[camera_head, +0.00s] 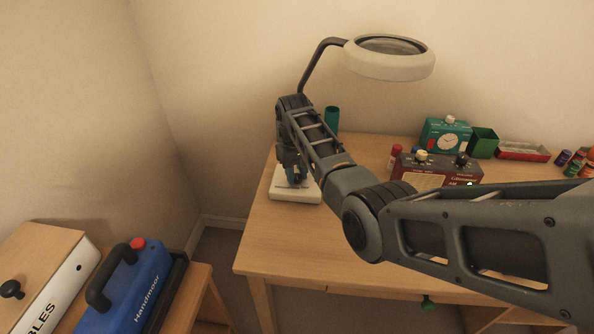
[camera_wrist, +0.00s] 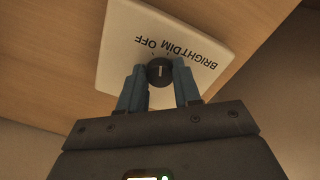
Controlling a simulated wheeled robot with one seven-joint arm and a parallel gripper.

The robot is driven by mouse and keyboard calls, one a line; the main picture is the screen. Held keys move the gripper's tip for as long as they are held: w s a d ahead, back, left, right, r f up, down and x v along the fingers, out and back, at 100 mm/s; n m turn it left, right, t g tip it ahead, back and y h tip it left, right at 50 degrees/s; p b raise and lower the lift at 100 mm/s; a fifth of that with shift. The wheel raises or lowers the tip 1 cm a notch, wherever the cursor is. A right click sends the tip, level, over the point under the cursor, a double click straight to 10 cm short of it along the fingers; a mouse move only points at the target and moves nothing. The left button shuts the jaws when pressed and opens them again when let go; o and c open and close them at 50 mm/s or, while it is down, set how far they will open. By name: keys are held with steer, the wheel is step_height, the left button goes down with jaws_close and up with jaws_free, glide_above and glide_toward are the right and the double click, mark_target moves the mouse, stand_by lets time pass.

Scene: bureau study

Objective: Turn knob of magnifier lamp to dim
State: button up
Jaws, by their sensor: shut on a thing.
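The magnifier lamp (camera_head: 390,58) has a pale ring head on a dark bent arm, above the desk's back left corner. Its white base (camera_head: 282,193) stands on the desk and also shows in the wrist view (camera_wrist: 115,62). The round black knob (camera_wrist: 160,72) is on the base, with the words OFF, DIM and BRIGHT printed beside it, upside down in this view. The knob's light pointer line stands near upright in the picture; I cannot tell exactly which word it marks. My gripper (camera_wrist: 159,76) has its blue fingers shut on either side of the knob. In the head view my arm hides the knob.
A teal cup (camera_head: 331,118) stands behind the base. A blue case (camera_head: 137,290) stands on lower furniture at left. Bare desk (camera_head: 270,240) lies in front of the base.

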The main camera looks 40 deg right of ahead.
steer(key=shift+w+m+p, duration=0.1)
steer(key=shift+m+p, duration=0.2)
steer(key=shift+m, duration=1.5)
steer(key=o, duration=1.1)
steer(key=shift+c, duration=0.2)
steer(key=shift+r, duration=0.1)
step_height(320, 180, up, 8)
steer(key=shift+w+a+f, duration=0.1)
steer(key=shift+a+f, duration=0.05)
